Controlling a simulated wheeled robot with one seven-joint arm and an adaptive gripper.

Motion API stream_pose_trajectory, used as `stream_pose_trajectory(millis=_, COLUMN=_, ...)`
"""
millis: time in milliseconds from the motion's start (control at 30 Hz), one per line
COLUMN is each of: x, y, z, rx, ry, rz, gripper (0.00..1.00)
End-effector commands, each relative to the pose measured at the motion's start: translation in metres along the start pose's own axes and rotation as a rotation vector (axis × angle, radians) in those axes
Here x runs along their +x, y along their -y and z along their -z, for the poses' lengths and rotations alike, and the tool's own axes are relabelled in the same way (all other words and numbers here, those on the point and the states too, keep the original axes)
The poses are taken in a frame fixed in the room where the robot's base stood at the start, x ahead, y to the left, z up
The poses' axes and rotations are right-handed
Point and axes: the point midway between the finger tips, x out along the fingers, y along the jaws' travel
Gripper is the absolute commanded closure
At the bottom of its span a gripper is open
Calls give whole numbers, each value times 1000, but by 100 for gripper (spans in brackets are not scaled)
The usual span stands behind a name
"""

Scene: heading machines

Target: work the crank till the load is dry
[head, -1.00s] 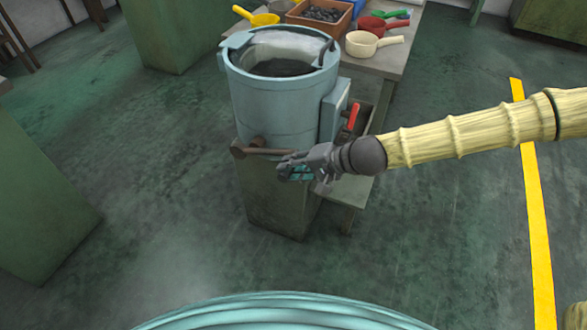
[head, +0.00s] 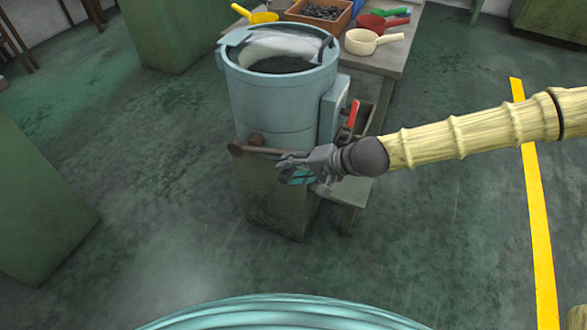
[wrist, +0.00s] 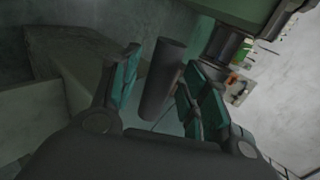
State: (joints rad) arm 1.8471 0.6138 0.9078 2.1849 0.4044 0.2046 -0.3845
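The blue-grey round drum machine (head: 278,105) stands upright on a dark box stand. Its open top shows a pale inner wall and a dark load (head: 283,65); I cannot tell whether the load is wet or dry. The brown crank (head: 268,150) runs across the drum's lower front, with a round end at left. My gripper (head: 287,168) is at the crank's right end. In the wrist view, the dark cylindrical grip (wrist: 162,80) lies between my teal-padded fingers (wrist: 160,88), with a visible gap on the left. The fingers are open around it.
A red-handled lever (head: 353,114) sits on the drum's right side, just above my wrist. Behind is a table (head: 385,62) with a crate of dark pieces (head: 318,13) and yellow, cream, red and green scoops. Green cabinets stand at left. The floor at right is clear, with a yellow stripe (head: 535,200).

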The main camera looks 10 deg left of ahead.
Motion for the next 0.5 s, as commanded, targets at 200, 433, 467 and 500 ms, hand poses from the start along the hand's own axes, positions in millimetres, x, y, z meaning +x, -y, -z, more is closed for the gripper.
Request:
stream_pose_trajectory(millis=200, x=0, y=0, z=0, rx=-1, ry=0, rz=1, gripper=52)
stream_pose_trajectory(millis=433, x=-8, y=1, z=1, rx=-1, ry=-1, rz=1, gripper=52)
stream_pose_trajectory(millis=467, x=-11, y=1, z=1, rx=-1, ry=-2, rz=1, gripper=52)
stream_pose_trajectory(millis=500, x=-15, y=1, z=1, rx=0, ry=-2, rz=1, gripper=52)
